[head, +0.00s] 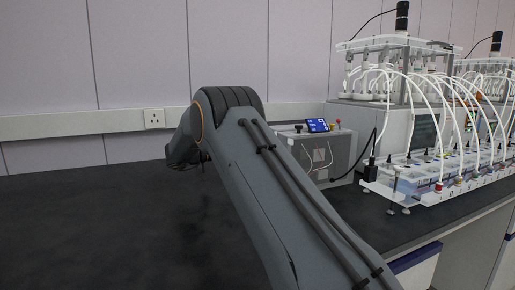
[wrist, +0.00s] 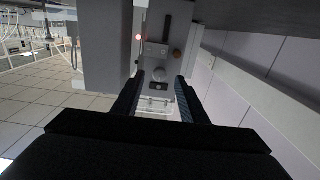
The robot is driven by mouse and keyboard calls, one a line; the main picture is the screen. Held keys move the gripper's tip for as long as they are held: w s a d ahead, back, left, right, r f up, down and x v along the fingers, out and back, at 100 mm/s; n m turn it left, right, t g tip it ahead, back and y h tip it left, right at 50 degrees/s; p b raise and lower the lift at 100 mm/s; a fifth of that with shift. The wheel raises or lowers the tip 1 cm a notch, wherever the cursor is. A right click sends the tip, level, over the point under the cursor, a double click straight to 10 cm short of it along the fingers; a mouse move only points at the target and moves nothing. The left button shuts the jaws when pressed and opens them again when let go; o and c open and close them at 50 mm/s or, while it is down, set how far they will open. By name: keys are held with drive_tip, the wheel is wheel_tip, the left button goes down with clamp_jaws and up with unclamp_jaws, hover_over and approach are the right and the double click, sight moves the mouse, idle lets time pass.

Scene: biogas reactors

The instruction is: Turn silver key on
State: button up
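My gripper (wrist: 159,90) shows in the wrist view with its two dark fingers apart and nothing held between them. Beyond the fingertips is a grey panel (wrist: 155,52) with small fittings, including a pale round fitting (wrist: 160,75) lined up between the fingers. I cannot tell whether this is the silver key. In the head view a grey control box (head: 322,155) stands on the bench, with a small lit blue screen (head: 317,125) on top. My arm hides part of its left side, and no key can be made out there.
A reactor rack (head: 425,130) with many white tubes stands right of the box, near the bench edge. A black cable (head: 372,150) runs between them. The dark bench top (head: 90,235) is clear on the left. A wall socket (head: 154,118) is behind.

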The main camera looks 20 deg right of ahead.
drive_tip(key=shift+d, duration=1.2)
clamp_jaws()
drive_tip(key=shift+m, duration=0.3)
drive_tip(key=shift+m+b, duration=4.7)
drive_tip(key=shift+m, duration=3.9)
